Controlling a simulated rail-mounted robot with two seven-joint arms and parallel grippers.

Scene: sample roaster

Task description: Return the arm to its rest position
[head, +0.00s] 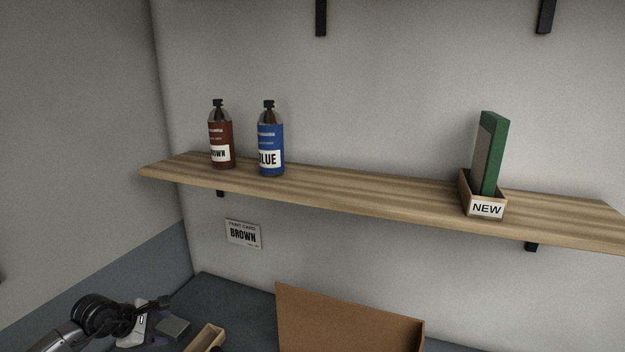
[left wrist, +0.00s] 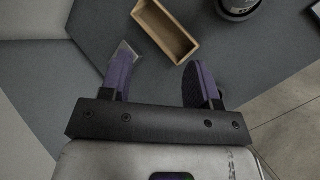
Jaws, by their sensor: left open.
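My left gripper (head: 160,332) is low at the left of the head view, over the dark grey worktop (head: 222,290). In the left wrist view its two purple fingers (left wrist: 158,78) are spread apart with only bare worktop between them. A small wooden open-topped box (left wrist: 166,30) lies just beyond the fingertips, apart from them; it also shows in the head view (head: 206,338). My right gripper is in neither view.
A wooden shelf (head: 360,188) holds a brown-labelled bottle (head: 221,140), a blue-labelled bottle (head: 270,140) and a "NEW" holder (head: 486,209) with a green item (head: 491,150). A "BROWN" card (head: 243,235) is on the wall. A brown panel (head: 345,325) stands on the worktop.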

